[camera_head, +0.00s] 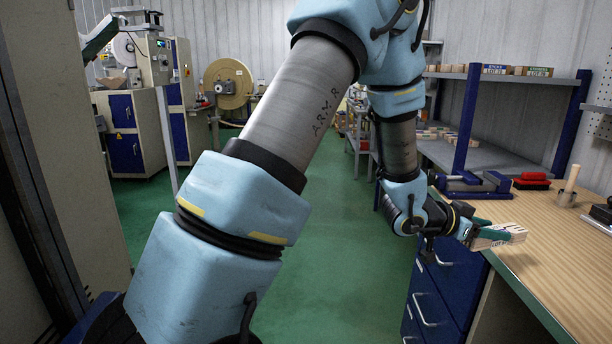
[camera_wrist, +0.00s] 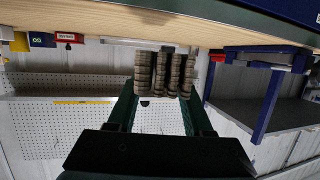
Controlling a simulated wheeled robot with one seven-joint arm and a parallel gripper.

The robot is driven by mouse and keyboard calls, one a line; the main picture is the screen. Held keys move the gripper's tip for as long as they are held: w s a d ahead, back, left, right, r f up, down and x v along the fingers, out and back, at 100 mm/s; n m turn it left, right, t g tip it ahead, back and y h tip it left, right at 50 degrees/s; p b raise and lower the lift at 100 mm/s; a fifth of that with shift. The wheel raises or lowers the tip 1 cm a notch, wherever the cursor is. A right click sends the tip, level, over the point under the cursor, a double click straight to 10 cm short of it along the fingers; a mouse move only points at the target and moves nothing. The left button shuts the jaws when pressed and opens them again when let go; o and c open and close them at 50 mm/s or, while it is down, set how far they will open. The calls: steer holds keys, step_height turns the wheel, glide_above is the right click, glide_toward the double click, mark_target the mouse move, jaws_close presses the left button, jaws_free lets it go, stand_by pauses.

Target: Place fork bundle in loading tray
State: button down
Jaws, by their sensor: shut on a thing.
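My gripper (camera_head: 478,233) has green fingers and is shut on the fork bundle (camera_head: 507,234), a pale wooden block-like pack with dark lettering. In the head view the bundle sticks out beyond the fingertips, over or beside the left part of the wooden bench; I cannot tell its height above the top. In the wrist view the fork bundle (camera_wrist: 165,75) shows as several ribbed brown stacks side by side between the two green fingers of my gripper (camera_wrist: 160,98). I cannot pick out the loading tray in either view.
The wooden bench (camera_head: 560,255) with blue drawers stands at right. A shelf rack (camera_head: 465,120) stands behind. Machines (camera_head: 128,125) stand back left. Green floor (camera_head: 345,250) is clear mid-view.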

steer(key=w+a+f+n+t+y, duration=0.2)
steer(key=w+a+f+n+t, duration=0.1)
steer(key=w+a+f, duration=0.4)
steer(key=w+a+f+n+t+y, duration=0.3)
steer(key=w+a, duration=0.1)
steer(key=a, duration=0.6)
steer(key=w+a+f+n+t+y, duration=0.2)
steer(key=w+a+f+n+t, duration=0.15)
steer(key=w+a+f, duration=0.35)
steer(key=a+f+n+t+y, duration=0.3)
steer(key=a+n+y, duration=0.35)
steer(key=a, duration=1.75)
steer(key=s+a+r, duration=0.2)
steer(key=s, duration=0.3)
steer(key=shift+s+y, duration=0.35)
steer(key=shift+y, duration=0.1)
steer(key=shift+a+g, duration=0.15)
steer(key=shift+g, duration=0.1)
